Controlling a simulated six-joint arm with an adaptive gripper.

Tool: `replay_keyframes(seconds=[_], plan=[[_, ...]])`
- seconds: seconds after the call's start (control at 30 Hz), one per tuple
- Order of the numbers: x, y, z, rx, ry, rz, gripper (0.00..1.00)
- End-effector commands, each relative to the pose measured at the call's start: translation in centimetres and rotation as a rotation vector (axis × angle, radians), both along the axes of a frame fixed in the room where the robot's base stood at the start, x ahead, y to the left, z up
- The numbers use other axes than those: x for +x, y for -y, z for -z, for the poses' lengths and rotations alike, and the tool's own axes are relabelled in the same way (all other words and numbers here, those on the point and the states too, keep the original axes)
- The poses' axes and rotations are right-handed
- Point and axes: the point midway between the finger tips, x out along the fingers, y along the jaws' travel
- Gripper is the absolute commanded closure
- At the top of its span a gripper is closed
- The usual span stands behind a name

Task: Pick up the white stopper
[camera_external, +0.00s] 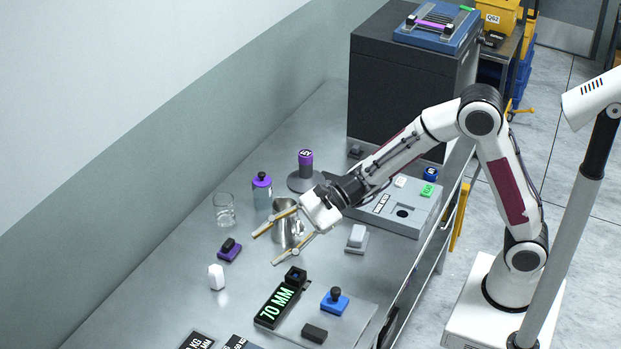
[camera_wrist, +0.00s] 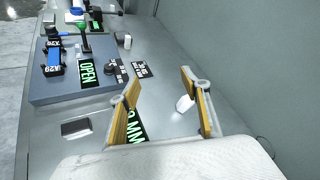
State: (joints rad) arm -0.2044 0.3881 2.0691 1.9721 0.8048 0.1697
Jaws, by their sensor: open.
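A small white block-like piece, which looks like the white stopper (camera_external: 216,277), stands on the grey metal bench near the wall side. In the wrist view the white stopper (camera_wrist: 184,103) shows between the fingers, close beside the right one. My gripper (camera_external: 265,249) is open and empty, above the bench and to the upper right of the stopper in the external view. Its two yellow-lined fingers (camera_wrist: 158,78) spread wide in the wrist view. I cannot tell its exact height over the bench.
A metal jug (camera_external: 287,230) stands by my gripper, with a glass beaker (camera_external: 224,210) and a purple-topped bottle (camera_external: 262,190) behind. A purple-based black stamp (camera_external: 229,250) is near the stopper. The black 70 MM display (camera_external: 278,303) lies right of it. Bench left of the stopper is clear.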

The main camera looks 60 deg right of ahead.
Motion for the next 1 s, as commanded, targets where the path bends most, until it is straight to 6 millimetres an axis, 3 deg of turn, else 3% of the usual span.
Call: replay_keyframes(seconds=[0.4,0.63,0.8,1.0], plan=[[7.4,0.3,8.5,0.198,-0.230,0.313,0.53],[9.9,1.2,13.3,0.275,-0.328,0.467,0.53],[10.6,1.6,14.9,0.301,-0.360,0.522,0.53],[10.7,1.7,15.2,0.305,-0.364,0.531,0.53]])
